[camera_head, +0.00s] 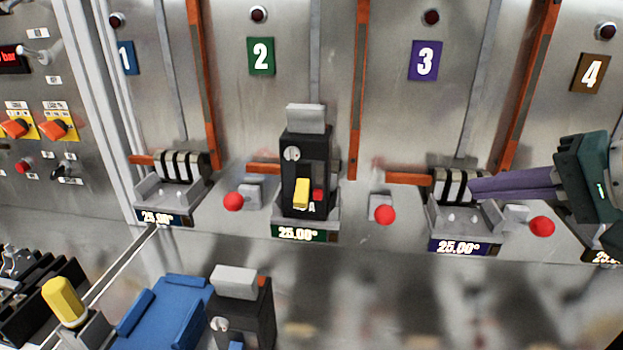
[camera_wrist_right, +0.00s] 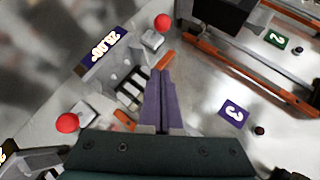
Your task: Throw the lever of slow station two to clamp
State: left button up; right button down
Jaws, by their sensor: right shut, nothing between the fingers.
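Station two has a green 2 plate (camera_head: 261,56). A black breaker (camera_head: 305,160) with a yellow toggle stands upright in its cradle, above a 25.00 display (camera_head: 304,234). The red-ball lever (camera_head: 384,214) sits just right of that cradle on a small grey block; it also shows in the wrist view (camera_wrist_right: 162,22). My right gripper (camera_head: 474,187) has purple fingers, shut and empty. Its tips are at station three's empty cradle, right of the lever and apart from it. In the wrist view the fingers (camera_wrist_right: 160,80) point toward that cradle. My left gripper is out of view.
Other red-ball levers stand right of station one (camera_head: 233,201) and station three (camera_head: 541,226). Orange bars (camera_head: 357,90) rise between stations. A blue tray (camera_head: 165,310) and another black breaker (camera_head: 255,310) are at the front. A control panel (camera_head: 40,90) is left.

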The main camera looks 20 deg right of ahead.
aim_at(437, 211)
jog(key=x, duration=0.7)
jog(key=shift+w+a+f, duration=0.1)
jog(key=shift+w+f, duration=0.05)
jog(key=a, duration=0.1)
jog(key=w+a+f, duration=0.1)
jog(key=a+f, duration=0.1)
jog(key=shift+w+f+p, duration=0.2)
jog(key=shift+w+p, duration=0.1)
jog(key=shift+p, duration=0.05)
